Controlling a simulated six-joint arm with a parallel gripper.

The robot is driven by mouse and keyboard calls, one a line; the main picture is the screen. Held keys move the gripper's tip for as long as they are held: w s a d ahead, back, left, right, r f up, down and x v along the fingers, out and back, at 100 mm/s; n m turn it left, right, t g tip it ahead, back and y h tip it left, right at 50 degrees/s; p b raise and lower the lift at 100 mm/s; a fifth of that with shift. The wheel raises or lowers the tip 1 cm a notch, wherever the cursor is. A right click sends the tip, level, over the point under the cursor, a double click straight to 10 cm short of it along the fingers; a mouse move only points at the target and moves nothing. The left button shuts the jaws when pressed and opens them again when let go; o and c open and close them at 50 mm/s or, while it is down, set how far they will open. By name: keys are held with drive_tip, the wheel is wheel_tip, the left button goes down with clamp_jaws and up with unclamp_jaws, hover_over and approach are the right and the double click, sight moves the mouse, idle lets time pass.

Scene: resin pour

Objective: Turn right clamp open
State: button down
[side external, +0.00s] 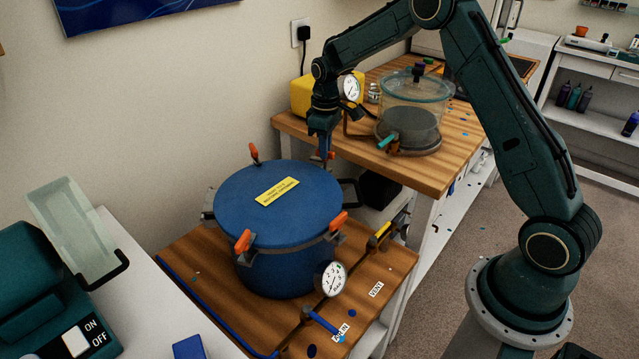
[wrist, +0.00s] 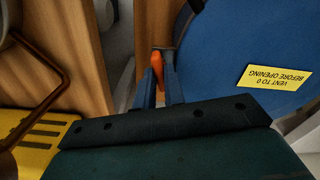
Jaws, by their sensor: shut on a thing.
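The blue pressure pot (side external: 278,215) stands on the lower wooden shelf, its lid marked by a yellow label (side external: 277,191). My gripper (side external: 325,157) points down at the pot's far right rim. In the wrist view its two blue fingers (wrist: 159,72) are closed around an orange clamp handle (wrist: 157,62) beside the lid's edge. That clamp is mostly hidden by my gripper in the side view. Other orange-handled clamps show at the front right (side external: 338,221), front left (side external: 243,241) and back left (side external: 254,152) of the rim.
A clear vacuum chamber (side external: 412,108) stands on the higher wooden bench (side external: 455,150), close to my gripper. A yellow box (side external: 315,95) is behind it. A gauge (side external: 331,278) and valve pipes with a blue handle (side external: 322,321) stick out in front of the pot.

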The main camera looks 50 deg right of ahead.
drive_tip(key=m, duration=0.3)
drive_tip(key=shift+m, duration=0.3)
idle(0.4)
drive_tip(key=c, duration=1.5)
unclamp_jaws()
drive_tip(key=shift+r, duration=0.1)
wheel_tip(320, 180, up, 14)
drive_tip(key=shift+f, duration=0.15)
